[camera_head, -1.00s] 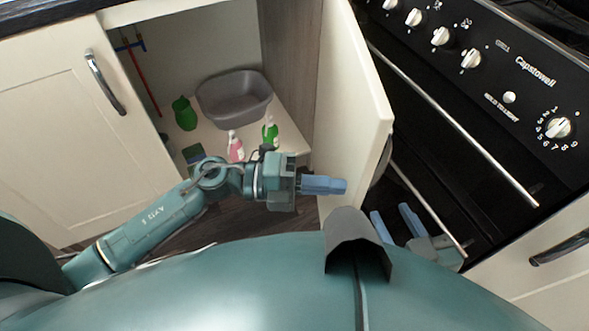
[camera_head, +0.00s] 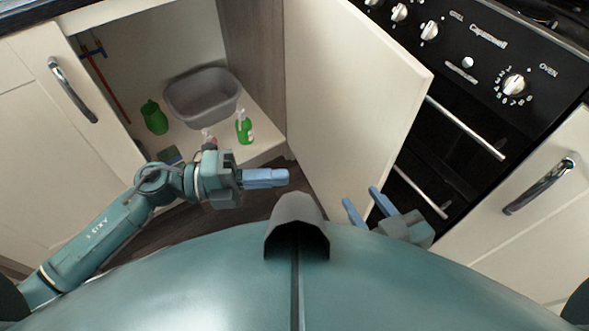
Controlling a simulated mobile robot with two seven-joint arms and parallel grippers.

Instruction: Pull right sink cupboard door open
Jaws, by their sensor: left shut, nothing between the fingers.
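The right sink cupboard door (camera_head: 350,95) is a cream panel standing open, swung out in front of the black oven. Its inner face is towards me and its handle is hidden. My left gripper (camera_head: 286,176) is shut and empty, pointing right, in front of the open cupboard and left of the door, with a small gap showing between them. My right gripper (camera_head: 362,203) has its two blue fingers spread apart and empty, near the lower edge of the door. I cannot tell whether it touches the door.
Inside the cupboard are a grey basin (camera_head: 203,97), a green jug (camera_head: 154,117), a green bottle (camera_head: 244,127) and a partly hidden pink bottle (camera_head: 208,138). The left cupboard door (camera_head: 60,130) is closed. The oven (camera_head: 450,140) and another cream door (camera_head: 535,215) are on the right.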

